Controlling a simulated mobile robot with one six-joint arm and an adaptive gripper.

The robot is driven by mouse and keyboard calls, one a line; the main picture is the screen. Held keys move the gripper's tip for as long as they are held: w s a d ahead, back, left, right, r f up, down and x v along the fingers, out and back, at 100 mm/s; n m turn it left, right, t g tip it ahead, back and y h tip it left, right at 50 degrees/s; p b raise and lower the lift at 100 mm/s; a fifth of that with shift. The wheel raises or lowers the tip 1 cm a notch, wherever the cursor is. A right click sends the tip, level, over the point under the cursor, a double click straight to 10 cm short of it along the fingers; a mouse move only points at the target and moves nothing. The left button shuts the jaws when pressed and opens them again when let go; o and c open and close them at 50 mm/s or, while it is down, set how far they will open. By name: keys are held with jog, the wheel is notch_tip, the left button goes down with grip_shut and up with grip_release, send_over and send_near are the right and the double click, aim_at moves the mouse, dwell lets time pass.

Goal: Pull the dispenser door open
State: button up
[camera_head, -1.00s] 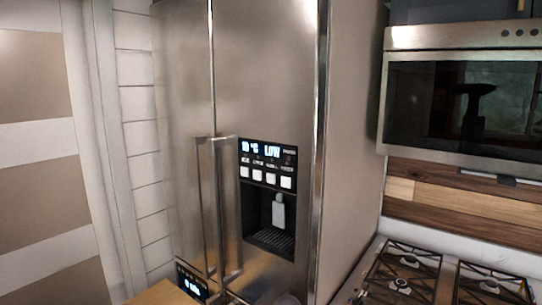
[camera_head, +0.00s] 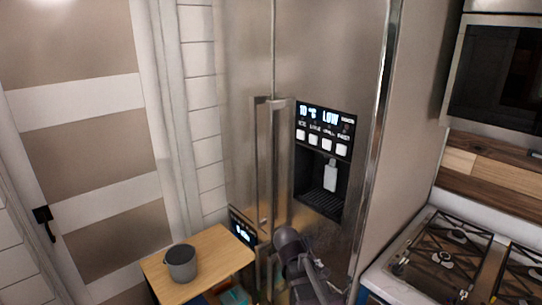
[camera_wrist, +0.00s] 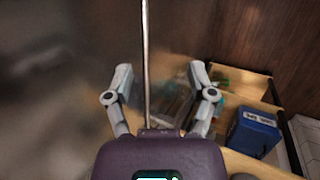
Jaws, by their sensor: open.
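The dispenser door (camera_head: 330,60) is the right-hand steel fridge door in the head view. Its dispenser panel (camera_head: 324,115) has a lit display, a row of buttons and a dark recess. Two upright bar handles (camera_head: 276,160) stand side by side near the seam; the door looks shut. My arm reaches up from the bottom of the head view, below the recess, and its fingertips are not clear there. In the wrist view my gripper (camera_wrist: 161,72) is open. A thin bright upright strip runs between its fingers; I cannot tell whether it is a door edge or a handle.
A small wooden table (camera_head: 208,258) with a grey pot (camera_head: 181,263) stands left of the fridge. A gas hob (camera_head: 450,250) is at right, under a microwave (camera_head: 500,80). The wrist view shows a blue box (camera_wrist: 252,131) on a wooden surface.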

jog(key=w+a+r+n+t+h+p, duration=0.25)
jog(key=w+a+r+n, duration=0.2)
jog(key=r, duration=0.25)
jog(key=w+a+r+n+t+h+p, duration=0.2)
jog(key=w+a+r+n+h+p, duration=0.15)
jog(key=a+r, duration=0.2)
jog(key=n+t+h+p, duration=0.2)
jog(key=n+t+p, duration=0.3)
jog(key=n, duration=0.5)
send_near(268, 165)
jog(key=v, duration=0.3)
jog(key=shift+s+f+t+b, duration=0.2)
jog(key=shift+s+t+b, duration=0.15)
jog(key=shift+b, duration=0.1)
jog(key=shift+w+d, duration=0.1)
jog(key=shift+d, duration=0.1)
jog(key=x, duration=1.3)
jog(key=shift+w+d+f, duration=0.1)
jog(key=shift+w+d, duration=0.1)
jog(key=shift+w, duration=0.05)
jog(key=shift+c, duration=0.2)
grip_shut()
